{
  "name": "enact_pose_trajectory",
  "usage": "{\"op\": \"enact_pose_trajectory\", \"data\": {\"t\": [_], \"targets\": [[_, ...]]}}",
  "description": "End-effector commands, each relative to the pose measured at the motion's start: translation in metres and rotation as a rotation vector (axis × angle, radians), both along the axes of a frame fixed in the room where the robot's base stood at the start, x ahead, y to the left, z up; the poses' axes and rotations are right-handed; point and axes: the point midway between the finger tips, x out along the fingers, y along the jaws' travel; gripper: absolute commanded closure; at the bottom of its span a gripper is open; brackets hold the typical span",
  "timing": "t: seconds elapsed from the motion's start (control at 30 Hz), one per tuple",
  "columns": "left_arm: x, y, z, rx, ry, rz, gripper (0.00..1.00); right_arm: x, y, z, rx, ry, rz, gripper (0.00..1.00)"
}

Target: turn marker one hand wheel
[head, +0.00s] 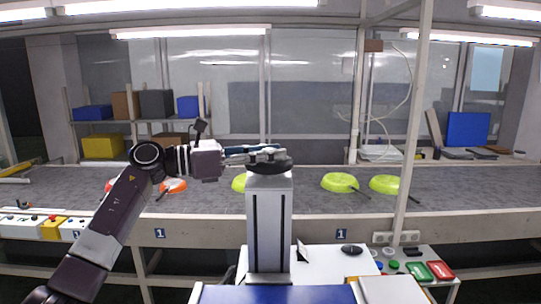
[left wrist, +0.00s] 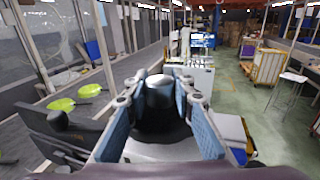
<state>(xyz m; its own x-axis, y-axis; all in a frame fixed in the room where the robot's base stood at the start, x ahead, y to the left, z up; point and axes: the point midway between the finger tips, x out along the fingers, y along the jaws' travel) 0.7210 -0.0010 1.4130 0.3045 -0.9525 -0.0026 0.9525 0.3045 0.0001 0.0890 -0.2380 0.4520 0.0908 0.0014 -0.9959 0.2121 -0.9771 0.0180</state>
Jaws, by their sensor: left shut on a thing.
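The hand wheel (head: 270,166) is a dark disc lying flat on top of a grey upright pedestal (head: 268,225) in the middle of the head view. In the left wrist view the dark wheel (left wrist: 160,128) carries a silver upright knob (left wrist: 159,90). My left gripper (head: 262,152) reaches in from the left just above the wheel. Its blue-padded fingers stand on both sides of the knob and are shut on the hand wheel. Small blue "1" markers (head: 341,233) and (head: 159,233) are on the conveyor's front edge. My right gripper is out of view.
Behind the wheel runs a grey conveyor (head: 290,202) with yellow-green pans (head: 339,181) and orange pans (head: 173,185). A white post (head: 413,120) stands to the right. A table with red and green boxes (head: 440,270) is at lower right. Control boxes (head: 52,228) are at left.

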Motion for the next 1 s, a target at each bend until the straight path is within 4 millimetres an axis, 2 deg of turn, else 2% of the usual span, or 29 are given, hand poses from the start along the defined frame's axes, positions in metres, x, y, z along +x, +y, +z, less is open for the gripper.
{"op": "enact_pose_trajectory", "data": {"t": [0.33, 0.37, 0.5, 0.83, 1.0], "targets": [[0.0, 0.0, -0.002, 0.001, 0.001, -0.007, 1.0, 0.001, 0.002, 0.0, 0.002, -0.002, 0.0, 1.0], [0.0, 0.0, -0.002, 0.001, 0.001, -0.007, 0.75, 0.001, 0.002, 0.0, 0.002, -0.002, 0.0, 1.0], [0.0, 0.0, -0.002, 0.001, 0.001, -0.007, 0.6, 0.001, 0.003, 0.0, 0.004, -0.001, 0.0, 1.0], [-0.001, 0.003, 0.0, -0.001, 0.0, -0.005, 0.59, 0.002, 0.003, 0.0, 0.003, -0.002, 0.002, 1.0], [-0.006, 0.024, -0.001, 0.0, 0.0, -0.003, 0.59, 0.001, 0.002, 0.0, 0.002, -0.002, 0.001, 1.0]]}}
